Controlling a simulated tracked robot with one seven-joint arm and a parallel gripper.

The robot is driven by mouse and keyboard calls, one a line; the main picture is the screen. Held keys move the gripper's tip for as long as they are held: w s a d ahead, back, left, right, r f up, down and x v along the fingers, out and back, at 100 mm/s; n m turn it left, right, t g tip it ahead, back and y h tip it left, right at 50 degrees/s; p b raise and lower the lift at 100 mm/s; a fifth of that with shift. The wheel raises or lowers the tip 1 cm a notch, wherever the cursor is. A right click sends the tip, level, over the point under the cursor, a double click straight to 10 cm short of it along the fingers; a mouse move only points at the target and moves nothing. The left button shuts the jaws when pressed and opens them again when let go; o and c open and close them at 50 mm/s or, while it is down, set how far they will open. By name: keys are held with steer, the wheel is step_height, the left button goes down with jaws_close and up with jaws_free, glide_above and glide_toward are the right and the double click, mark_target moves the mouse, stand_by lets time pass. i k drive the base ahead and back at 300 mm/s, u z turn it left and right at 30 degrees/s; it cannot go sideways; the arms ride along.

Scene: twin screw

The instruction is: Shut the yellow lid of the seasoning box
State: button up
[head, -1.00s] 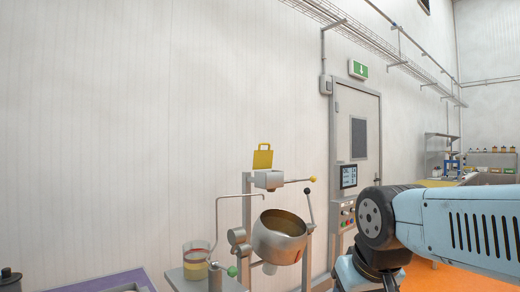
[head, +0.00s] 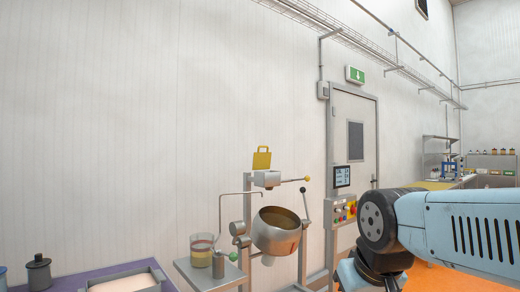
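The yellow lid (head: 262,159) stands upright, open, above the small grey seasoning box (head: 267,178). The lid has a handle loop at its top edge. The box sits on the metal frame above a round steel kettle (head: 277,231). My blue arm with its dark joint reaches in from the right of the head view, apart from the box. My gripper is not in view.
A glass beaker (head: 202,250) is on a side shelf. A control panel (head: 343,210) and a door (head: 352,130) are behind. A tray (head: 125,281) lies front left.

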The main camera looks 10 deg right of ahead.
mark_target(261, 161)
steer(key=u, duration=0.55)
steer(key=i, duration=1.45)
steer(key=z, duration=0.7)
steer(key=k, duration=0.9)
steer(key=z, duration=0.15)
steer(key=i, duration=0.9)
steer(key=u, duration=0.05)
